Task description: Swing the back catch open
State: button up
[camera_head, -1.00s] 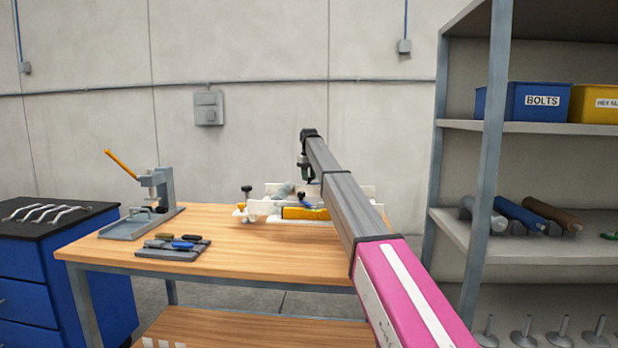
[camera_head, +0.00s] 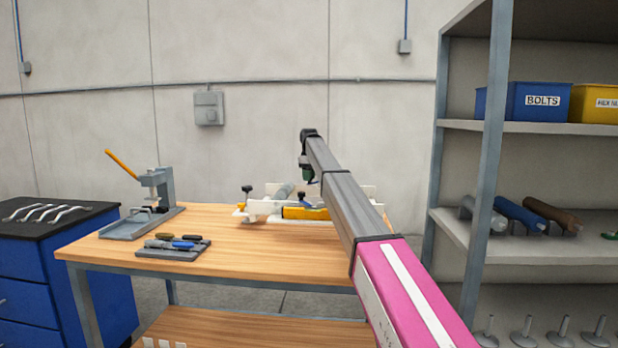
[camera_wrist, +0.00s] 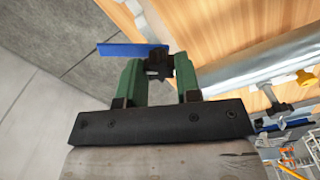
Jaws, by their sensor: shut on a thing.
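The back catch (camera_wrist: 128,49) shows in the wrist view as a flat blue bar with a black knob (camera_wrist: 157,67) at its right end. My gripper (camera_wrist: 158,72) has its green fingers shut on that black knob. The bar points left, out over the floor beyond the bench edge. In the head view my gripper (camera_head: 307,172) is at the far side of the white fixture (camera_head: 262,208), partly behind my arm, and the back catch is hidden there. A grey cylinder (camera_wrist: 240,66) lies in the fixture beside my gripper.
A press (camera_head: 155,200) and a tool tray (camera_head: 173,247) stand left on the wooden bench (camera_head: 235,255). A shelf rack (camera_head: 490,150) stands to the right.

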dwell(0.3)
jog(key=o, duration=0.9)
jog(key=shift+o, duration=0.2)
notch_tip(320, 180, up, 11)
jog(key=shift+f, duration=0.1)
